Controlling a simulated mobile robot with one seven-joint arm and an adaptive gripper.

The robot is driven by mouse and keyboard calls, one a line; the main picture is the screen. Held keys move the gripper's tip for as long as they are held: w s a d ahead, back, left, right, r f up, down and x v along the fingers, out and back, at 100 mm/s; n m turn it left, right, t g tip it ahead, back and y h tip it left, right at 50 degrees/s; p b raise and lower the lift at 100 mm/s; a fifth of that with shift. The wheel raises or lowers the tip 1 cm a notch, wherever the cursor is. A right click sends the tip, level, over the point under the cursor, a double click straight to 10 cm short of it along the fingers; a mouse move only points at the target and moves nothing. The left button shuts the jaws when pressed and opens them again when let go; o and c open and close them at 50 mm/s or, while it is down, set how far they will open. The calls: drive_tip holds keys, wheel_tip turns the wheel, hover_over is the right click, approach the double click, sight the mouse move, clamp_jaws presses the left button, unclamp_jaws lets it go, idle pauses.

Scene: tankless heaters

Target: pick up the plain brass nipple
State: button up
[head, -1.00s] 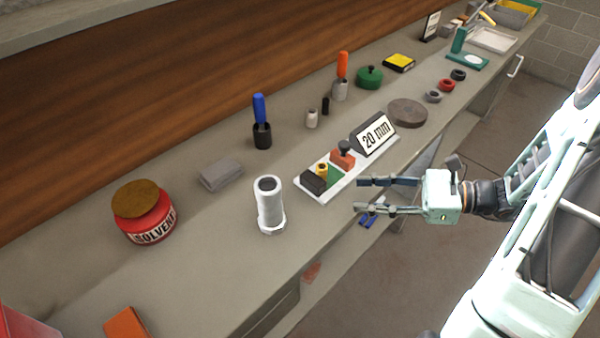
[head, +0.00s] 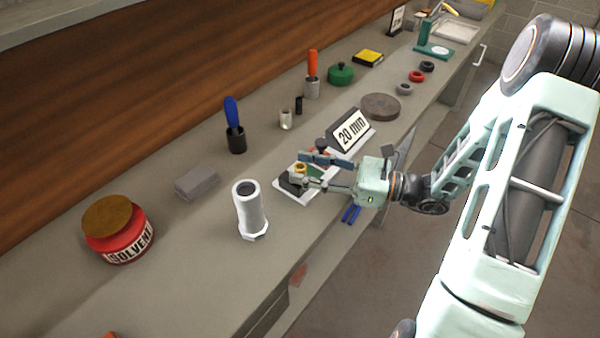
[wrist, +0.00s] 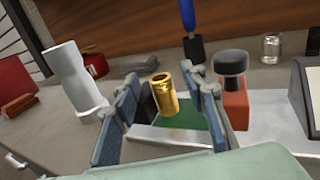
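The plain brass nipple (wrist: 163,95) is a short gold cylinder standing upright on the green patch of a white tray (wrist: 180,134). In the head view the nipple (head: 300,167) shows small near the fingertips. My gripper (wrist: 168,100) is open, with one blue-grey finger to each side of the nipple in the wrist view. I cannot tell whether a finger touches it. In the head view my gripper (head: 305,168) reaches over the tray from the right.
A white pipe fitting (head: 250,210) stands left of the tray. A red block with a black knob (wrist: 233,90) stands close on the right, beside the "20 mm" sign (head: 352,132). A dark block (head: 292,186) is on the tray. Bare bench lies in front of the solvent tin (head: 120,235).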

drive_tip(key=shift+x, duration=0.8)
drive_tip(key=shift+c, duration=0.4)
clamp_jaws()
